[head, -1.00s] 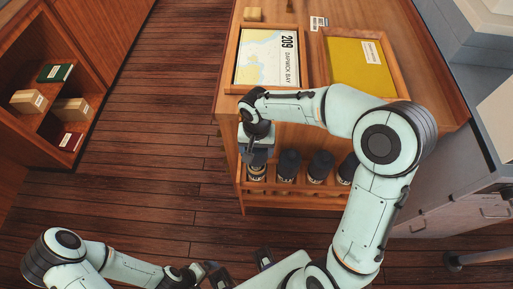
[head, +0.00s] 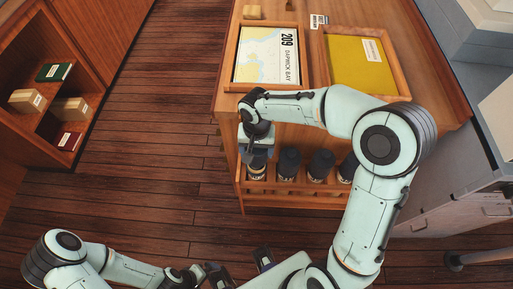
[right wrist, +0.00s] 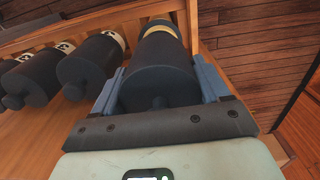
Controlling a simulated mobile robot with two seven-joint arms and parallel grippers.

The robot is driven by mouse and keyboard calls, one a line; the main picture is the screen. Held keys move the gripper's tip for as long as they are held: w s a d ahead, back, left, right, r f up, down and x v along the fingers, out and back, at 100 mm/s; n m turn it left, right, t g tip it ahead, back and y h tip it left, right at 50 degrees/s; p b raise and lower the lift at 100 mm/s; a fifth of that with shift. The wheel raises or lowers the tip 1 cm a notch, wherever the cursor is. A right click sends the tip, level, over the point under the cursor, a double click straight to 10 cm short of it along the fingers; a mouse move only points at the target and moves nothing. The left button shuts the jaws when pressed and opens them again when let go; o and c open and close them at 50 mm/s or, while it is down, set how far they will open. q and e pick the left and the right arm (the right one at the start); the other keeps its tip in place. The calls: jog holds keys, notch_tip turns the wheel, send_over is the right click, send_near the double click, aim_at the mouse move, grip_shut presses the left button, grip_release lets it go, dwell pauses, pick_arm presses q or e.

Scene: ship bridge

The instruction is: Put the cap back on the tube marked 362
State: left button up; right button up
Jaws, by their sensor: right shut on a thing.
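My right gripper (head: 257,154) is at the left end of the tube rack (head: 300,188). In the right wrist view its two blue-grey fingers (right wrist: 160,85) are shut on a dark cap (right wrist: 158,78), one on each side. A cream band (right wrist: 163,27) shows at the cap's far end. The cap appears in line with the leftmost tube (head: 257,175); whether it is fully seated I cannot tell. No number is readable on this tube. My left gripper (head: 240,268) is at the bottom edge of the head view, away from the rack, and its jaw state is unclear.
Several dark capped tubes (head: 288,164) stand in a row to the right in the head view. Above them, the cabinet top holds a framed chart (head: 268,55) and a yellow folder (head: 360,62). A shelf (head: 45,95) with boxes stands at far left. The floor between is clear.

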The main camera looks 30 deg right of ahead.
jog(key=shift+f+b, duration=1.5)
jog(key=shift+f, duration=0.15)
dwell(1.8)
jog(key=o, duration=1.1)
jog(key=shift+c, duration=0.2)
jog(key=shift+r, duration=0.1)
jog(key=shift+r+p, duration=2.3)
jog(key=shift+r, duration=1.15)
grip_shut()
